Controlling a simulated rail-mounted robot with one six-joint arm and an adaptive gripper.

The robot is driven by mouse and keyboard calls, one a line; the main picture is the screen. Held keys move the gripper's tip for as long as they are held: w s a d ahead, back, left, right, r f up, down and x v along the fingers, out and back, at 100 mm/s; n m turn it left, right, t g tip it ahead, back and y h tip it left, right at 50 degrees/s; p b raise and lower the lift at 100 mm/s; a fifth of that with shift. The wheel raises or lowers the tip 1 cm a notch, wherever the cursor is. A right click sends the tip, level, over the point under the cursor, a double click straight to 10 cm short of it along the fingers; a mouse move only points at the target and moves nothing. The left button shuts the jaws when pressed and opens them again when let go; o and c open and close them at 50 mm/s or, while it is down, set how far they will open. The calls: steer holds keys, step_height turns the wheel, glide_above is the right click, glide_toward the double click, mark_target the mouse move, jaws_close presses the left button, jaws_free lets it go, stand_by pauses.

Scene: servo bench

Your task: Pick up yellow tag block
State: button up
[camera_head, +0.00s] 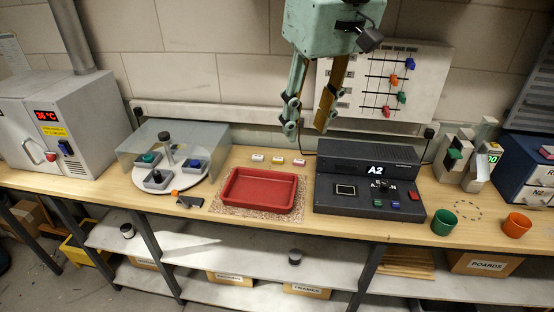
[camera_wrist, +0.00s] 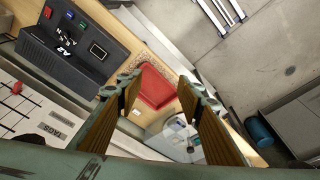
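I cannot make out a tag block that is clearly yellow. Several coloured pieces sit on the white tag board (camera_head: 433,70) on the wall: a blue piece (camera_head: 409,63), an orange piece (camera_head: 394,79), a green piece (camera_head: 401,97) and a red piece (camera_head: 386,111). My gripper (camera_head: 306,128) is open and empty, pointing down above the back of the bench, left of the board. In the wrist view my gripper (camera_wrist: 160,80) has its fingers apart with nothing between them.
A red tray (camera_head: 259,203) lies on the bench, left of the dark A2 console (camera_head: 368,192). Three small pale blocks (camera_head: 278,159) lie behind the tray. A clear-shielded round platform (camera_head: 180,170) stands left. A green cup (camera_head: 444,222) and an orange cup (camera_head: 516,225) stand right.

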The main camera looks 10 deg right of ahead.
steer(key=w+a+f+n+g+p, duration=0.1)
steer(key=w+a+f, duration=0.3)
steer(key=w, duration=0.6)
steer(key=w+a+f+n+p, duration=0.15)
steer(key=w+f, duration=0.35)
steer(key=w, duration=0.5)
steer(key=w+a+f+n+g, duration=0.1)
steer(key=w+a+f+n, duration=0.3)
steer(key=w, duration=0.6)
steer(key=n+p, duration=0.2)
steer(key=n, duration=0.2)
glide_toward(279, 159)
steer(key=shift+a+h, duration=0.4)
steer(key=shift+a, duration=0.3)
steer(key=shift+w+d+f+n, duration=0.25)
steer(key=shift+w+d+f, duration=0.05)
steer(key=shift+d+f, duration=0.1)
steer(key=shift+f, duration=0.1)
steer(key=shift+f, duration=0.55)
